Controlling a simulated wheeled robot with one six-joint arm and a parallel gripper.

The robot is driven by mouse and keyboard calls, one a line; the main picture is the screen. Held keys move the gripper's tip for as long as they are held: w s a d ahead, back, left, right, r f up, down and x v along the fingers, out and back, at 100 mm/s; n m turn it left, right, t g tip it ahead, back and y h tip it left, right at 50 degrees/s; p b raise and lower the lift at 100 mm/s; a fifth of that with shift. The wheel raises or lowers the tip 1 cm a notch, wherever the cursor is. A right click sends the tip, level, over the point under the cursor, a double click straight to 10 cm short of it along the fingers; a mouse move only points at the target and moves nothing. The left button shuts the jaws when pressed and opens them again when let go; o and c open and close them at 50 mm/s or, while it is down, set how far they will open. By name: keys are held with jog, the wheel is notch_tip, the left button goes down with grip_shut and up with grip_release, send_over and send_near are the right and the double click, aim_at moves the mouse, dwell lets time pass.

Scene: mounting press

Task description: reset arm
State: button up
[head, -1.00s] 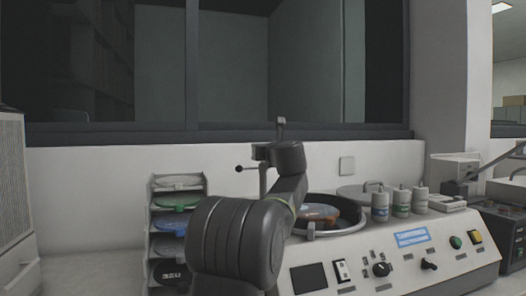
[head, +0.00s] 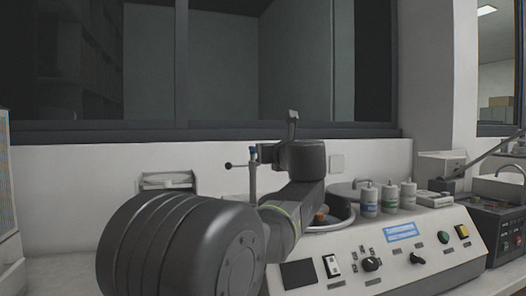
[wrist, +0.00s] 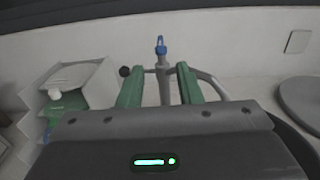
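My gripper (wrist: 160,88) shows in the wrist view with its two green fingers apart and nothing between them. Beyond the gap stands a thin metal post with a blue tip (wrist: 161,47), seemingly behind the fingers and not held. In the head view my dark arm covers the left front of the machine, and the fingers are hidden. The same post (head: 252,172) shows just left of my wrist, with a side rod ending in a dark knob.
The machine (head: 385,255) has a front panel with knobs and buttons, and a round bowl (head: 342,212) partly behind my arm. Several grey cylinders (head: 390,198) stand on it. A rack (head: 167,182) is mostly hidden by my arm. A dark unit (head: 495,228) stands right.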

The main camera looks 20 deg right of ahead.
aim_at(253, 150)
jog(key=shift+s, duration=0.2)
jog(key=w, duration=0.9)
jog(key=w+p, duration=0.1)
jog(key=w, duration=0.4)
jog(key=shift+d, duration=0.3)
